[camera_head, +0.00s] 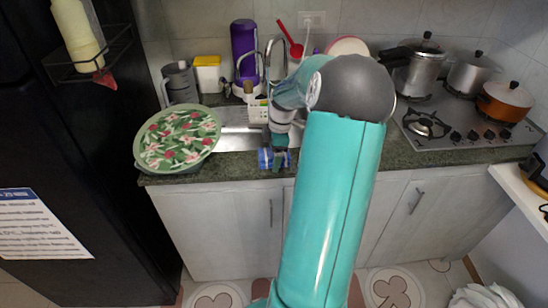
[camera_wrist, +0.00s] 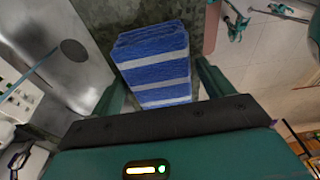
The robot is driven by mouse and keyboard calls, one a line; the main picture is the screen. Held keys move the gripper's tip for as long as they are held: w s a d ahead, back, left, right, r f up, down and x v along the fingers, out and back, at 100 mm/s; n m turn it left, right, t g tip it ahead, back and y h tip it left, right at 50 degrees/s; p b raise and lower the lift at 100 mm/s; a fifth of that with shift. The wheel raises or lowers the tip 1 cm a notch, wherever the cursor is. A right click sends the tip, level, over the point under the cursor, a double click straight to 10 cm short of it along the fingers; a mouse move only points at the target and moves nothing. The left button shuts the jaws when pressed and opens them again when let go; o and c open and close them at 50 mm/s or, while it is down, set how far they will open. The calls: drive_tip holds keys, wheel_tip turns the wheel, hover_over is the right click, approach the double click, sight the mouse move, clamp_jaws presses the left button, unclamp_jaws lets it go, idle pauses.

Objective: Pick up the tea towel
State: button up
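The tea towel (camera_wrist: 155,62) is a folded blue cloth with white stripes. In the wrist view it lies on the dark speckled counter, between my fingers. My gripper (camera_wrist: 161,80) is open, with one finger on each side of the towel and small gaps visible. In the head view the towel (camera_head: 265,159) shows as a small blue patch at the counter's front edge, partly hidden by my gripper (camera_head: 279,152). I cannot tell how far down along the towel the fingertips reach.
The sink (camera_head: 236,138) lies just behind the towel. The stove (camera_head: 465,122) with pots is to the right. White cabinet doors (camera_head: 215,230) are below the counter edge.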

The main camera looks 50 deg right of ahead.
drive_tip(key=c, duration=0.8)
drive_tip(key=shift+c, duration=0.2)
drive_tip(key=shift+r, duration=0.5)
wheel_tip(320, 180, up, 2)
drive_tip(key=shift+r, duration=0.2)
drive_tip(key=s+a+r, duration=0.7)
drive_tip(key=a+r, duration=0.2)
drive_tip(key=a, duration=0.3)
drive_tip(key=shift+r, duration=0.35)
drive_tip(key=shift+a, duration=0.1)
